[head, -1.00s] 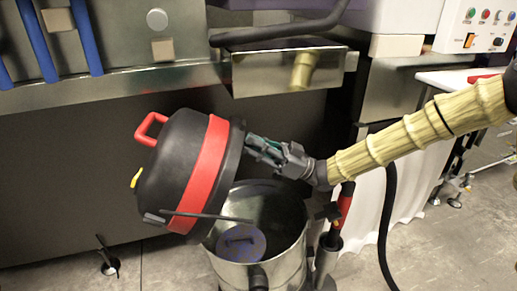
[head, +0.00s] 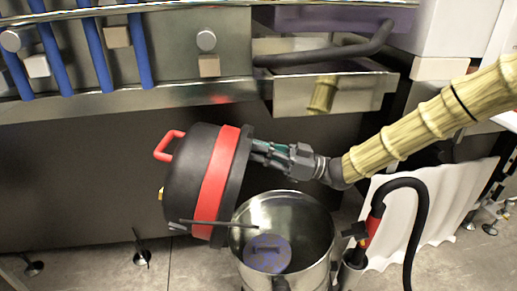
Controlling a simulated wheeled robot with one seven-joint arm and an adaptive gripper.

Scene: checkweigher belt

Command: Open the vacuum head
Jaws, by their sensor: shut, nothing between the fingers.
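The vacuum head (head: 196,182) is black with a red band and a red carry handle (head: 168,146). It is tipped far over to the left of the metal drum (head: 318,215), so the drum's mouth is open. Inside the drum a round blue-grey part (head: 267,253) with a raised grip shows. My gripper (head: 262,152) is shut, with its fingertips at the rim on the head's right side. I cannot tell whether they touch it. The arm reaches in from the right.
A black hose (head: 421,215) with a red and black wand (head: 373,222) stands right of the drum. A steel machine frame with blue bars (head: 96,55) and a metal tray (head: 345,92) hangs above. A white sheet (head: 440,205) is at the right.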

